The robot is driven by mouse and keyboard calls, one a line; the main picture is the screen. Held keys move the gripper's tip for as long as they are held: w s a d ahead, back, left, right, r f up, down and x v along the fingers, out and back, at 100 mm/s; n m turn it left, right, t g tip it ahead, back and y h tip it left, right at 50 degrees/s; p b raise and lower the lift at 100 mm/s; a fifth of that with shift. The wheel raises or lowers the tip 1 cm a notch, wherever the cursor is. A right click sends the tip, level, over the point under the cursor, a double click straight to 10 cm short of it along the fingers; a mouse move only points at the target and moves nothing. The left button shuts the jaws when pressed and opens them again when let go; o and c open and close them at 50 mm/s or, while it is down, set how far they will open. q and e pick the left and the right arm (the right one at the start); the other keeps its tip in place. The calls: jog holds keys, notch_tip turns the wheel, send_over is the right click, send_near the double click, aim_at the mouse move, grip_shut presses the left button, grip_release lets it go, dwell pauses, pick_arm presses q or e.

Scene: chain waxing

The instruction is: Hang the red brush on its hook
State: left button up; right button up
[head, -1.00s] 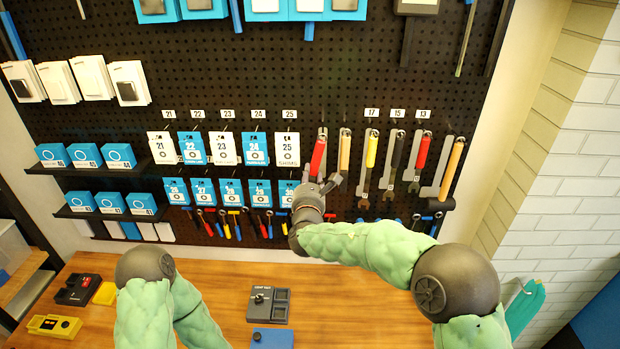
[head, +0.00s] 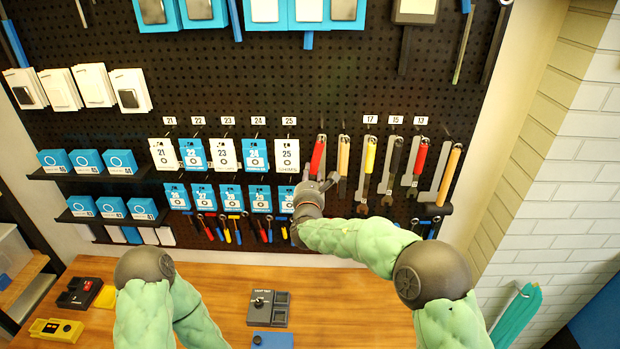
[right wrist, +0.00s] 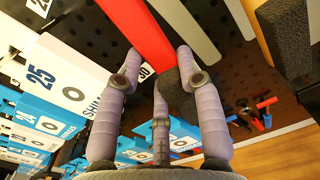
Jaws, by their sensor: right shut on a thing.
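The red brush (head: 318,157) is upright against the black pegboard, at the left end of the row of hanging tools. My right gripper (head: 318,184) is shut on its lower part. In the right wrist view, the red handle (right wrist: 143,35) runs up from between the fingers (right wrist: 158,75), with a dark block (right wrist: 183,98) beside them. Its top is cut off there, and I cannot tell in the head view whether it is on the hook. My left gripper is out of view; only my left arm shows.
A wooden-handled brush (head: 343,155) and a yellow-handled one (head: 370,155) hang just to the right. White and blue packets (head: 287,156) hang close on the left. Small tools hang below. The wooden bench (head: 355,300) is mostly clear on the right.

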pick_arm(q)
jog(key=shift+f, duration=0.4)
pick_arm(e)
jog(key=shift+w, duration=0.1)
pick_arm(q)
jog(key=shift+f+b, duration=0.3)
jog(key=shift+b, duration=0.2)
pick_arm(e)
jog(key=shift+d+f+n, duration=0.2)
jog(key=shift+d+n, duration=0.9)
jog(key=shift+d, duration=0.1)
jog(key=shift+d, duration=0.1)
jog(key=o, duration=1.2)
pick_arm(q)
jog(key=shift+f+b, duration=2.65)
pick_arm(e)
jog(key=shift+s, duration=4.6)
